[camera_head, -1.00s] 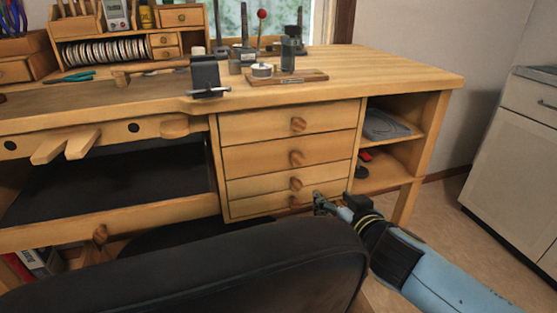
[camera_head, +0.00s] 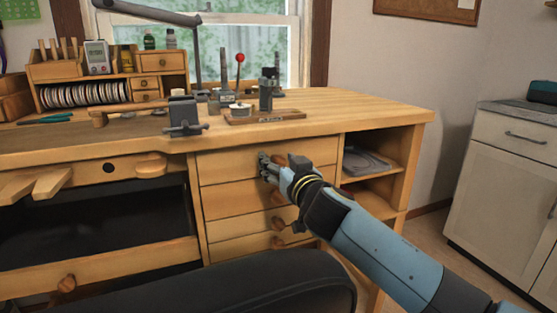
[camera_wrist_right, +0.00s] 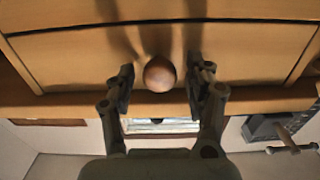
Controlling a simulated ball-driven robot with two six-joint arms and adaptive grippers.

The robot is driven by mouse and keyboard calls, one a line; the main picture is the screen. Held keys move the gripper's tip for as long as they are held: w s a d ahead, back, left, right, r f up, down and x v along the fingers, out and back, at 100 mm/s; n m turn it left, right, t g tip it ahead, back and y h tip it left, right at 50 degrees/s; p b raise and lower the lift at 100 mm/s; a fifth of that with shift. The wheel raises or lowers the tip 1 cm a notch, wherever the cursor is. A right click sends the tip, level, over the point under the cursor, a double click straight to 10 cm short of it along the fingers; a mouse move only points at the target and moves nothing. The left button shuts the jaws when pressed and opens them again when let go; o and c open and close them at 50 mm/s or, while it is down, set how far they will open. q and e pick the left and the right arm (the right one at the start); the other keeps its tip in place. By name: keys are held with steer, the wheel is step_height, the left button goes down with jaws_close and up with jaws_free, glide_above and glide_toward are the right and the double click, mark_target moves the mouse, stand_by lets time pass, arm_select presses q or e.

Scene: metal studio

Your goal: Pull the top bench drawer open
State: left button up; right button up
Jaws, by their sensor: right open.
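The top drawer (camera_head: 225,166) is the uppermost in the wooden bench's stack of drawers and looks shut. Its round wooden knob (camera_head: 280,159) is partly covered by my right gripper (camera_head: 268,167) in the head view. In the right wrist view the knob (camera_wrist_right: 160,74) sits between the two spread fingers of the right gripper (camera_wrist_right: 163,83), with a gap on each side. The right gripper is open and holds nothing. My left gripper is not in view.
The bench top (camera_head: 350,107) carries a small vise (camera_head: 184,115) and a wooden tool board (camera_head: 275,116). An open shelf (camera_head: 375,172) is right of the drawers. A dark chair back (camera_head: 270,288) stands in front. A pale cabinet (camera_head: 510,190) is far right.

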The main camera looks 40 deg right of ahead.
steer(key=shift+w+d, duration=0.1)
steer(key=shift+w, duration=0.3)
jaws_close()
